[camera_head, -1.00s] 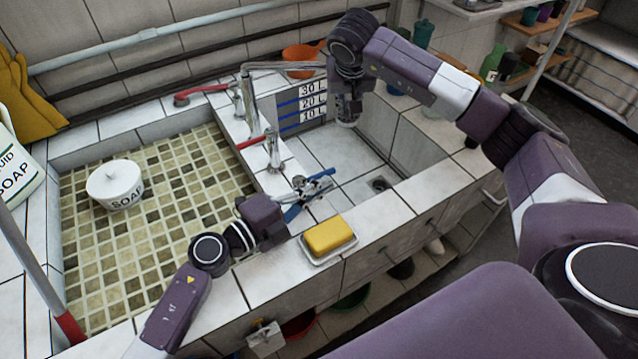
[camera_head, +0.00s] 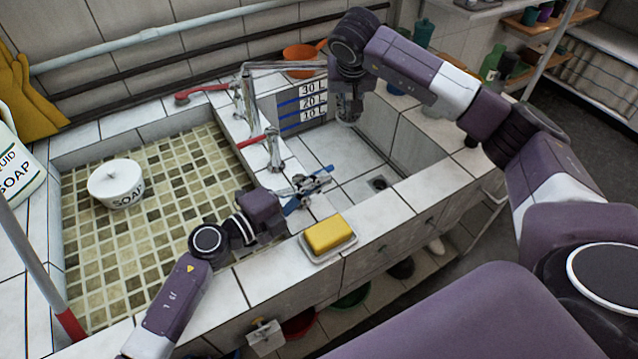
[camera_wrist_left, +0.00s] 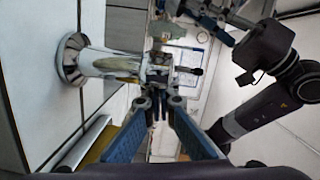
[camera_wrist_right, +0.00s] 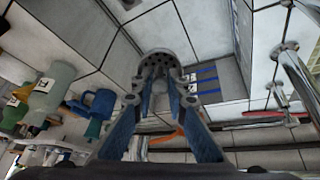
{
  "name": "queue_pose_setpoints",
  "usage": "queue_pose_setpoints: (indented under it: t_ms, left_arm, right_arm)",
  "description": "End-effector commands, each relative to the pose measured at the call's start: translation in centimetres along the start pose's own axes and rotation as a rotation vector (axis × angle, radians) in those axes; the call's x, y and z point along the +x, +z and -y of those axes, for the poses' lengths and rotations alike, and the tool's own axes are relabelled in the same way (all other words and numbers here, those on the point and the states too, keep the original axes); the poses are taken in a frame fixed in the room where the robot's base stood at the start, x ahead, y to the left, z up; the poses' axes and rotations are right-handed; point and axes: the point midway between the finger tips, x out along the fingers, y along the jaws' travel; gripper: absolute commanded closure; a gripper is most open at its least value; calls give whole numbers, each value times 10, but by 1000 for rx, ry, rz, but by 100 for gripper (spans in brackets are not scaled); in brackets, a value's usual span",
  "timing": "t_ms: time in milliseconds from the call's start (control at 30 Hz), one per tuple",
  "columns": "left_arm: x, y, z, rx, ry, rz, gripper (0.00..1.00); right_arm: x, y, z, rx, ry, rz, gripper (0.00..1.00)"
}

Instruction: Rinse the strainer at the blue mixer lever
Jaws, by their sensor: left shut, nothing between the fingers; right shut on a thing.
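My right gripper (camera_head: 348,105) is shut on the strainer, a round grey cup with holes that shows at its fingertips in the right wrist view (camera_wrist_right: 162,64). It hangs over the right, white-tiled basin. My left gripper (camera_head: 306,187) is shut and empty, just above the front of the divider between the basins. The fingers also have blue pads, so contact with the lever cannot be made out. A chrome tap body with a round base (camera_wrist_left: 75,58) stands close in the left wrist view.
A yellow sponge (camera_head: 328,233) lies in a dish on the front ledge, close to my left gripper. A soap tub (camera_head: 117,183) sits in the left, mosaic basin. An orange pan (camera_head: 299,56) lies behind.

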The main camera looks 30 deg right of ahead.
Motion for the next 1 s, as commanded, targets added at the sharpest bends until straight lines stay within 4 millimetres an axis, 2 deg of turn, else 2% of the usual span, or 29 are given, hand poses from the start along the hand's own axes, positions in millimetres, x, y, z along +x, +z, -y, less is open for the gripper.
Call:
queue_pose_setpoints:
  t_ms: [33,167,433,700,900,1000]
  left_arm:
    - [-2,6,1,1,-2,14,100]
    - [-3,0,2,3,-2,14,100]
    - [-10,-44,0,6,1,0,100]
    - [-68,-46,-2,2,2,3,100]
    - [-96,-49,-2,1,0,2,100]
    - [-104,-50,-2,3,1,0,100]
  right_arm:
    - [0,0,0,0,0,-1,100]
    - [0,0,0,0,0,-1,100]
    - [0,0,0,0,0,-1,100]
    - [0,0,0,0,0,-1,100]
    - [0,0,0,0,0,-1,100]
    - [0,0,0,0,0,-1,100]
